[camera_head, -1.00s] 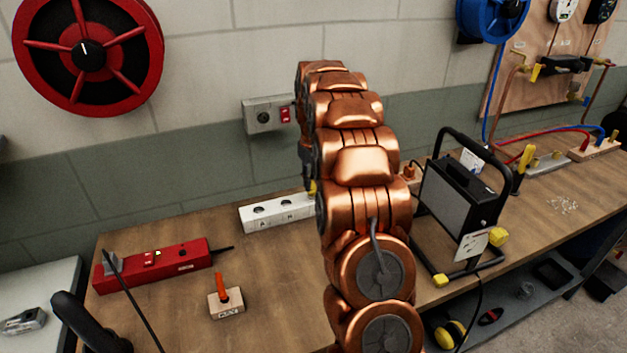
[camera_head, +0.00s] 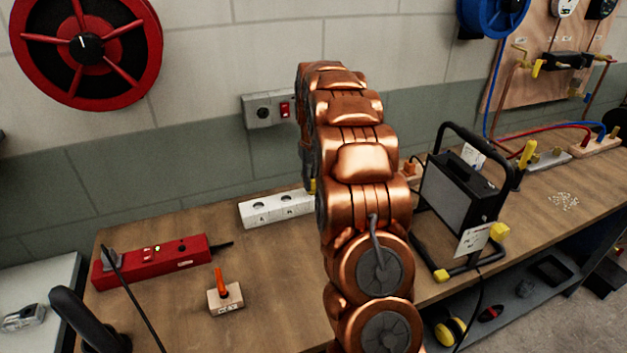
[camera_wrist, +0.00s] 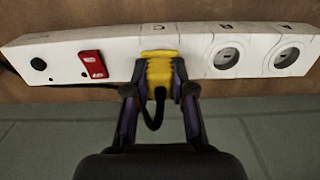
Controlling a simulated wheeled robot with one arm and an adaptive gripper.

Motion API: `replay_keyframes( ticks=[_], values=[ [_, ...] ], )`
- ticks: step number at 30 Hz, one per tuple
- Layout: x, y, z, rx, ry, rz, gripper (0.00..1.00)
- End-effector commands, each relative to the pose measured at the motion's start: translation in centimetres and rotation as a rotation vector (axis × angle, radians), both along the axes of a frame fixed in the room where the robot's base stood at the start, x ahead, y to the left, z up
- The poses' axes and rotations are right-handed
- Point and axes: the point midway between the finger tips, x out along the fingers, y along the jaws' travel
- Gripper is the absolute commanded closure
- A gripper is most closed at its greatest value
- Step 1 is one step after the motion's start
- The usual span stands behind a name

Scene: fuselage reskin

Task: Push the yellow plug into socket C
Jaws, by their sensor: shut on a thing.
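The yellow plug (camera_wrist: 160,72) is between the fingers of my gripper (camera_wrist: 158,76) in the wrist view, with its black cord looping back toward the palm. My gripper is shut on it. The plug's front is against the face of the white socket strip (camera_wrist: 120,50), at the socket marked C, and covers that socket. I cannot tell how deep the plug sits. The strip also shows in the head view (camera_head: 262,221), where my arm hides its right part. Only a sliver of the yellow plug (camera_head: 312,186) shows there.
Two open sockets (camera_wrist: 228,57) lie right of the plug in the wrist view, a red switch (camera_wrist: 92,64) left. On the bench, a red power strip (camera_head: 150,262) and a small block with an orange lever (camera_head: 226,298) stand left. A black work lamp (camera_head: 460,195) stands right.

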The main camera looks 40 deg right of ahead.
Motion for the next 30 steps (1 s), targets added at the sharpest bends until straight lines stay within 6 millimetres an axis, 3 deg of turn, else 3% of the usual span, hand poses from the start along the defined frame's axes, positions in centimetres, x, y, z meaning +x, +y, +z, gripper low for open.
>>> replay_keyframes(
  ticks=[15, 16, 18, 24, 30],
  values=[
    [0.0, 0.0, -0.88, 0.0, 0.0, 0.0, 1.0],
    [0.01, 0.0, -0.83, 0.0, 0.0, 0.0, 0.73],
    [0.0, 0.0, -0.81, 0.0, 0.0, 0.0, 0.66],
    [0.0, 0.02, -0.81, 0.0, 0.0, 0.0, 0.47],
    [-0.01, 0.02, -0.81, 0.0, 0.001, 0.0, 0.47]
  ],
)
